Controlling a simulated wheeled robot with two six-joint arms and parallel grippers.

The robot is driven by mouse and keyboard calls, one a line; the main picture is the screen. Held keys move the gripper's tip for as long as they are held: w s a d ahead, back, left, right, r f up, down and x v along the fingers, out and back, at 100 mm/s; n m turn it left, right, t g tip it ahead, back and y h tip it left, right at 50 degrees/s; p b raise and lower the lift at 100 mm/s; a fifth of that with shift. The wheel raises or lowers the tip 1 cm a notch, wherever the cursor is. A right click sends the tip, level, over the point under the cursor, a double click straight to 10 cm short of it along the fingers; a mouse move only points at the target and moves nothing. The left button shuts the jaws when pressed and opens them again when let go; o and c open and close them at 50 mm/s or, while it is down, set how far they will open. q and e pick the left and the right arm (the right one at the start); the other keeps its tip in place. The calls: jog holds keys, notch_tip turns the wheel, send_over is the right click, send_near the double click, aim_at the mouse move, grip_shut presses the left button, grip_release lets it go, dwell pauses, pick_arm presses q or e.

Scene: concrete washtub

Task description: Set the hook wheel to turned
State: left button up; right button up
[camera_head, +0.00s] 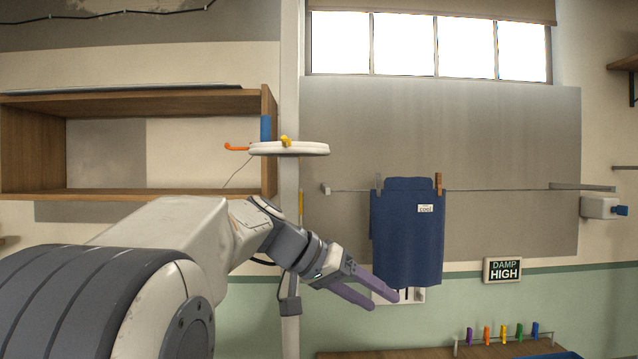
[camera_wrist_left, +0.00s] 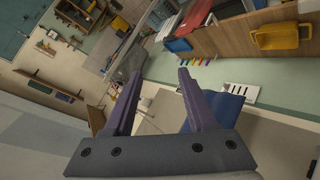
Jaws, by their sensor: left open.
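The hook wheel (camera_head: 312,149) is a white flat disc mounted on a pale upright post in the head view. An orange hook (camera_head: 236,147) sticks out at its left, a yellow hook (camera_head: 286,141) shows at its front, and a blue piece (camera_head: 266,128) stands behind it. My left gripper (camera_head: 385,301) has purple fingers, apart and empty. It is below and to the right of the wheel, in front of the lower edge of a blue cloth. It also shows open in the left wrist view (camera_wrist_left: 158,78). I cannot make out the wheel there. My right gripper is not in view.
A blue cloth (camera_head: 407,235) hangs on a line right of the post. A wooden shelf (camera_head: 130,103) is left of the wheel. A sign reading DAMP HIGH (camera_head: 502,270) is on the wall. Several coloured pegs (camera_head: 487,335) stand at the lower right.

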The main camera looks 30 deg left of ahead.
pick_arm(q)
jog(key=a+r+t+y+p, duration=0.1)
jog(key=a+r+t+p, duration=0.3)
jog(key=a+r, duration=1.05)
jog(key=m+t+y+p, duration=0.2)
jog(key=t, duration=0.3)
send_near(266, 122)
jog(key=p+x, duration=0.1)
jog(key=x, duration=0.2)
jog(key=p+x, duration=0.2)
jog(key=x, duration=0.1)
jog(key=p+x, duration=0.1)
jog(key=x, duration=0.3)
jog(key=shift+a+r, duration=0.2)
jog(key=shift+a, duration=0.2)
jog(key=shift+w+f+t+y, duration=0.15)
jog(key=shift+w+t+y, duration=0.15)
jog(key=shift+w, duration=0.1)
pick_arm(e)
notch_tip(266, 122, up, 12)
pick_arm(q)
grip_shut()
